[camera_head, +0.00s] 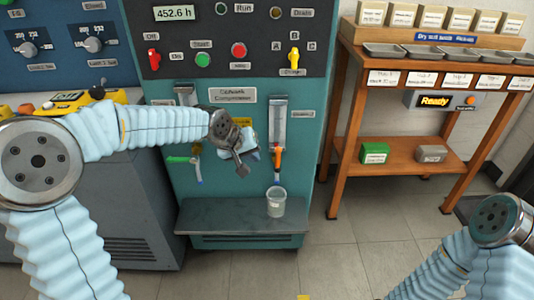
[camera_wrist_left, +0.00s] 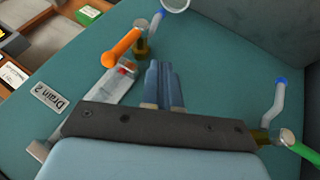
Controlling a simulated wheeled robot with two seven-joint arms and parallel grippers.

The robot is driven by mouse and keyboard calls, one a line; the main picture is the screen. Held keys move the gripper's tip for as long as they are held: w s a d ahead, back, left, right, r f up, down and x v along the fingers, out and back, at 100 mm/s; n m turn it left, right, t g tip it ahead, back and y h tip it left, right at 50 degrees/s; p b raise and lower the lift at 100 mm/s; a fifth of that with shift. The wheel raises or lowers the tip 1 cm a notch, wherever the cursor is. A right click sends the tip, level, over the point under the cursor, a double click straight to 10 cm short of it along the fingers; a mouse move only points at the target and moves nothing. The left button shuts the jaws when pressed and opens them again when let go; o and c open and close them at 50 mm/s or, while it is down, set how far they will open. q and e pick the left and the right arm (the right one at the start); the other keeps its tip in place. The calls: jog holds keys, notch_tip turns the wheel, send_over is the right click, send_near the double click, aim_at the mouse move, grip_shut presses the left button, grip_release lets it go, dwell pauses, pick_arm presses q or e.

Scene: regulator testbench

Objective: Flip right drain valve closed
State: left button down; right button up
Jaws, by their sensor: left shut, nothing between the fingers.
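The right drain valve has an orange handle (camera_head: 277,160), which hangs roughly upright below the right sight tube (camera_head: 278,120). In the left wrist view the orange handle (camera_wrist_left: 122,48) lies slantwise beside its brass body. My left gripper (camera_head: 241,168) is in front of the teal panel, left of the orange handle. Its fingers (camera_wrist_left: 164,70) are shut together with nothing between them, and they look apart from the handle. The left drain valve has a green handle (camera_head: 178,160), also visible in the wrist view (camera_wrist_left: 303,150). My right gripper is out of view.
A clear cup (camera_head: 276,203) stands on the grey shelf (camera_head: 215,217) under the right drain. The Drain 2 label (camera_wrist_left: 48,97) shows upside down in the wrist view. A wooden rack (camera_head: 400,150) stands to the right. The floor in front is clear.

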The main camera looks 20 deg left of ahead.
aim_at(278, 159)
pick_arm(q)
jog(key=shift+w+d+f, duration=0.1)
jog(key=shift+w+d, duration=0.25)
jog(key=shift+d, duration=0.25)
jog(key=shift+w+d+f, duration=0.1)
jog(key=shift+w+d, duration=0.25)
jog(key=shift+d, duration=0.3)
jog(key=shift+w+d, duration=0.35)
jog(key=shift+d, duration=0.25)
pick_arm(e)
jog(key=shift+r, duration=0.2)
